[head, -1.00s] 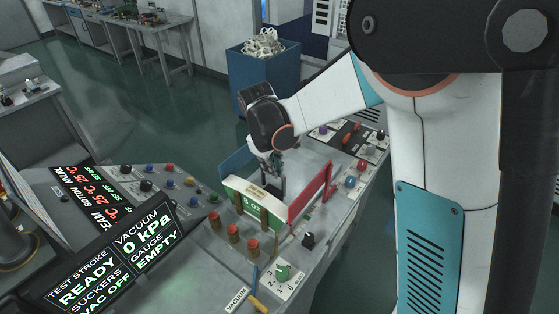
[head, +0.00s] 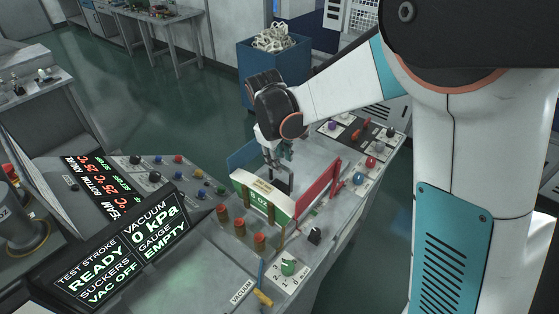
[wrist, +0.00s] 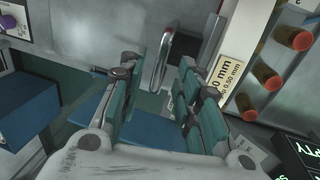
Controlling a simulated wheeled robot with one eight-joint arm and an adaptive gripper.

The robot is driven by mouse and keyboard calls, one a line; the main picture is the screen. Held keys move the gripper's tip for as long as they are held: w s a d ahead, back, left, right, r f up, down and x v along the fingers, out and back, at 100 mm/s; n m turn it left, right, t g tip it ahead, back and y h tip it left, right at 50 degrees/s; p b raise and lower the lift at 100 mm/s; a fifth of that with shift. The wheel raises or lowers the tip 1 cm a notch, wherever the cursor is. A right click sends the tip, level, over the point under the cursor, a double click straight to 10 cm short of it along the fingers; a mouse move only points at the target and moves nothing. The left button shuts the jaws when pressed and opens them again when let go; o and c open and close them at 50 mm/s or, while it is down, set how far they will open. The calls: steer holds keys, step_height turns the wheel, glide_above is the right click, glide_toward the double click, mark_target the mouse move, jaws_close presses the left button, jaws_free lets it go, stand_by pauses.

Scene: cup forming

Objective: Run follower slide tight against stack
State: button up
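A dark block (wrist: 211,45) lies right of the handle, near the label reading "0.50 mm" (wrist: 228,88). Contact between fingers and handle cannot be told.
A red plate (head: 318,192) stands right of the stack and a blue plate (head: 243,156) left. Several red-brown posts (head: 240,228) stand in front. Displays (head: 125,255) fill the left console, showing vacuum off. Knobs (head: 371,162) line the right edge.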

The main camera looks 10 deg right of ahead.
step_height(320, 180, up, 10)
steer(key=s+a, duration=0.1)
steer(key=shift+s+a, duration=0.2)
steer(key=shift+r, duration=0.1)
